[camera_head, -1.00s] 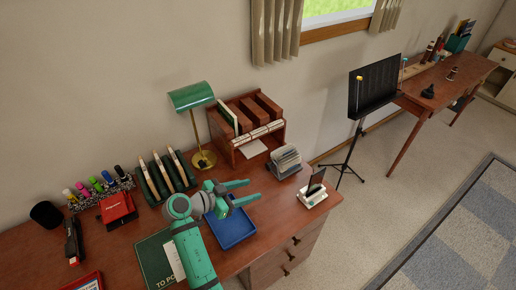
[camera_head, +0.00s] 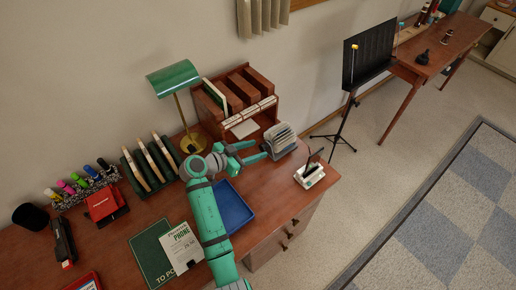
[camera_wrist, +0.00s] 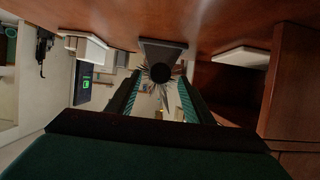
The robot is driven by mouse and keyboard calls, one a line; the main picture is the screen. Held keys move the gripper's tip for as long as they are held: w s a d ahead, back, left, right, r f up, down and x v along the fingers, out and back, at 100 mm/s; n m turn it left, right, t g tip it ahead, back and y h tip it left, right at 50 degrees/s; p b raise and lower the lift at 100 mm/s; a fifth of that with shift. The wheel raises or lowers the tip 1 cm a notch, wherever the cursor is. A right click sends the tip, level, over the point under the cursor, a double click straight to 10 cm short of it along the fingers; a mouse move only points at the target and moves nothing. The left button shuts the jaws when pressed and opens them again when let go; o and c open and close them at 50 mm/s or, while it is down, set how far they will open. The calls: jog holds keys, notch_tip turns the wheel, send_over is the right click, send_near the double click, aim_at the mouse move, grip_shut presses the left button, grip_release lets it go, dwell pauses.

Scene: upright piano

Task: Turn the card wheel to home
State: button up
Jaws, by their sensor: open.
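The card wheel (camera_head: 281,138), a rotary file with a fan of pale cards, stands on the desk right of the wooden organizer in the head view. In the wrist view the card wheel (camera_wrist: 161,72) appears upside down, with a dark round hub facing me and cards fanned around it. My gripper (camera_head: 261,150) is open, just left of the wheel and pointing at it. In the wrist view my gripper's fingers (camera_wrist: 160,92) frame the wheel from both sides. Nothing is seen between the fingertips; I cannot tell whether they touch the cards. Card markings are too small to read.
A wooden organizer (camera_head: 240,98) stands behind my gripper, and a green lamp (camera_head: 174,80) is left of it. A blue tray (camera_head: 236,210) lies below my arm. A small white stand (camera_head: 309,175) is near the desk's right edge. A music stand (camera_head: 367,55) is beyond.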

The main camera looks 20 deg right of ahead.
jog(key=shift+x, duration=1.15)
jog(key=shift+w, duration=0.15)
jog(key=c, duration=0.7)
jog(key=shift+d, duration=0.1)
jog(key=c, duration=0.3)
jog(key=shift+r, duration=0.1)
